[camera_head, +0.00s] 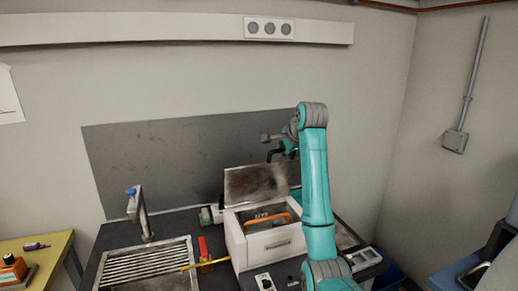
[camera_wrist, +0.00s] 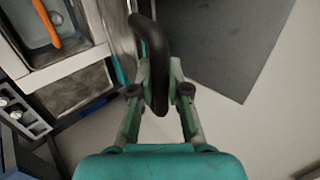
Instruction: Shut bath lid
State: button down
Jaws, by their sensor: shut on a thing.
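The bath (camera_head: 272,245) is a white box on the dark bench, with an orange handle-like item (camera_head: 267,218) inside. Its metal lid (camera_head: 250,185) stands open, raised upright at the back. My gripper (camera_head: 280,152) is at the lid's upper edge. In the wrist view, my gripper (camera_wrist: 160,85) is shut on the black looped lid handle (camera_wrist: 150,35). The bath's rim (camera_wrist: 65,67) and the orange item (camera_wrist: 47,22) show at the upper left there. My arm hides part of the lid and the bath's right side in the head view.
A sink (camera_head: 150,263) with a tap (camera_head: 142,214) lies left of the bath. A red-handled item (camera_head: 204,248) and a yellow stick (camera_head: 203,264) lie between them. A grey panel (camera_head: 160,160) covers the wall close behind. A small tray (camera_head: 363,259) is at the right.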

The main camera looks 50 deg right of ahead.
jog(key=shift+s+a, duration=0.1)
jog(key=shift+s, duration=0.05)
jog(key=shift+s+a+f, duration=0.35)
jog(key=shift+s+a, duration=0.1)
jog(key=shift+s, duration=0.3)
jog(key=shift+s+a+f, duration=0.35)
jog(key=shift+s+a, duration=0.05)
jog(key=shift+s, duration=0.3)
jog(key=shift+s+a+f, duration=0.45)
jog(key=shift+s, duration=0.25)
jog(key=shift+s+a+f, duration=0.4)
jog(key=shift+s+f, duration=0.05)
jog(key=shift+s, duration=0.2)
jog(key=shift+s+f, duration=0.1)
jog(key=shift+s+a+f, duration=0.4)
jog(key=shift+s+f, duration=0.15)
jog(key=shift+s, duration=0.05)
jog(key=shift+s+a+f, duration=0.35)
jog(key=shift+s+f, duration=0.2)
